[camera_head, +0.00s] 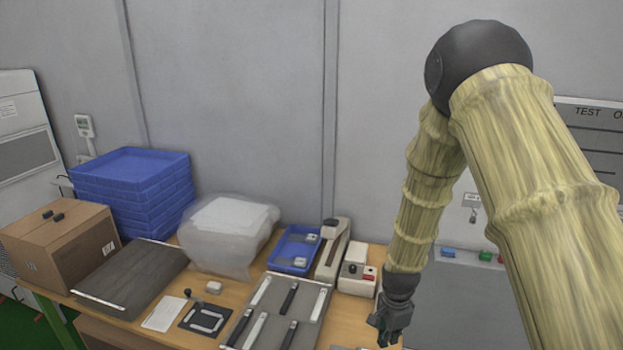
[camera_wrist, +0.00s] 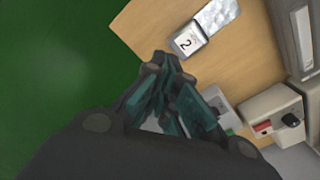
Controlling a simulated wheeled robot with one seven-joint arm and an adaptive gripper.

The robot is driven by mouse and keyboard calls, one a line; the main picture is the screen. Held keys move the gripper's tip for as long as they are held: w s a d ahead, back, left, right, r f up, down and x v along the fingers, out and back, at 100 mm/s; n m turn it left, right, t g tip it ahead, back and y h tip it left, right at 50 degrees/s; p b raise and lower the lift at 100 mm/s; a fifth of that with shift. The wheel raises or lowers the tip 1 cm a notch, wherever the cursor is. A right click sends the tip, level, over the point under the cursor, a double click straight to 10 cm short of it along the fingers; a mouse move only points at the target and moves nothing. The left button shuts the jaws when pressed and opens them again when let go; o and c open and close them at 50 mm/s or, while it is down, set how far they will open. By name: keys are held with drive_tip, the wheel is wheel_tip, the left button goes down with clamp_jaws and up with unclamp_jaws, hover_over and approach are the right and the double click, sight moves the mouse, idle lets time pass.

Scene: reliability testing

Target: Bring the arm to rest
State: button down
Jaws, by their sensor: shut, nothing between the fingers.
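My gripper (camera_head: 384,338) hangs at the end of my raised and bent arm, pointing down at the right end of the wooden table (camera_head: 350,308). It is shut and empty. In the wrist view the closed fingers (camera_wrist: 162,75) show over the table's edge (camera_wrist: 135,40), with green floor (camera_wrist: 60,60) to the left. I see nothing touching the fingers. How high they are above the table top is hard to tell.
The table holds a grey tray of strips (camera_head: 318,310), a white box with a red button (camera_head: 356,280), a blue tray (camera_head: 283,262), stacked blue trays (camera_head: 130,190) and a cardboard box (camera_head: 60,245). A labelled item (camera_wrist: 187,40) lies near the gripper. A grey machine (camera_head: 460,300) stands right.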

drive_tip(key=s+d+f+n, duration=0.3)
drive_tip(key=s+f+n, duration=0.5)
drive_tip(key=s+f, duration=0.95)
drive_tip(key=s+f+n, duration=0.1)
drive_tip(key=s+n, duration=0.5)
drive_tip(key=s, duration=1)
wheel_tip(320, 180, down, 8)
drive_tip(key=b, duration=0.8)
drive_tip(key=shift+a, duration=0.15)
drive_tip(key=shift+a, duration=0.1)
